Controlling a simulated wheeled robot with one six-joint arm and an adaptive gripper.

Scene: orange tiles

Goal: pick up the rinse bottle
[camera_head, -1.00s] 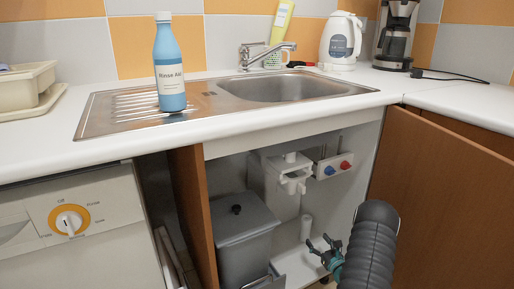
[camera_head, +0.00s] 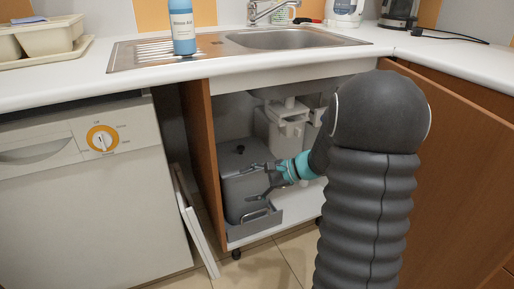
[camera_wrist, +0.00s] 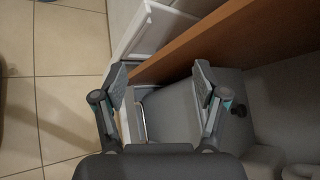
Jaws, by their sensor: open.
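The rinse bottle (camera_head: 182,30) is blue with a "Rinse Aid" label and stands upright on the ribbed drainboard of the sink; its top is cut off by the frame edge in the head view. My gripper (camera_head: 256,182) is open and empty, low in front of the open cupboard under the sink, well below and to the right of the bottle. In the wrist view my gripper (camera_wrist: 160,86) has its two fingers spread, with the grey bin (camera_wrist: 175,108) beyond them. The bottle is not in the wrist view.
The steel sink (camera_head: 285,40) is set in the white counter (camera_head: 90,72). A dish rack (camera_head: 40,38) stands at the left. The cupboard's brown door (camera_head: 460,170) is open at right. Tiled floor (camera_wrist: 70,105) is clear.

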